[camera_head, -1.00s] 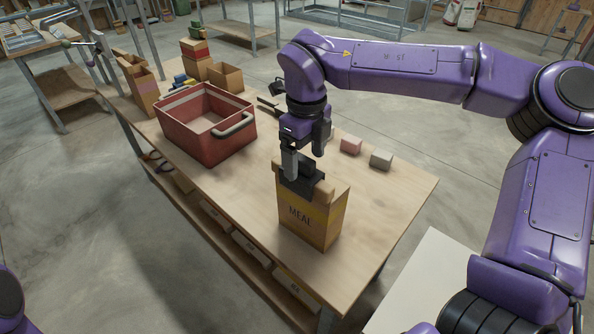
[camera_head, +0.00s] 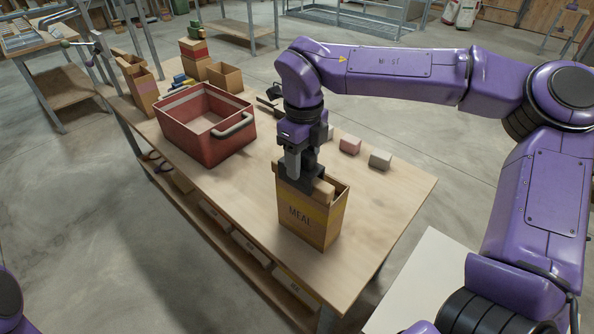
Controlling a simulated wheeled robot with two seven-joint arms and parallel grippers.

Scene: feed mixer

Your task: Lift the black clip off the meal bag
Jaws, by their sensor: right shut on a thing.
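The meal bag (camera_head: 310,222), a yellow-brown box-like bag marked MEAL, stands upright near the front end of the wooden table. The black clip (camera_head: 297,178) is at the bag's top, close under my right gripper. My right gripper (camera_head: 300,171) points down over the bag and is shut on the clip. The jaws and clip are both dark and overlap, so their exact contact is hard to see. I cannot tell whether the clip still touches the bag. A dark gap shows inside the bag's top on the right. My left gripper is not in view.
A red crate (camera_head: 205,130) with a grey handle stands behind and left of the bag. A pink block (camera_head: 350,145) and a grey block (camera_head: 380,159) lie behind it to the right. Cardboard boxes (camera_head: 224,76) stand at the table's far end. The table right of the bag is clear.

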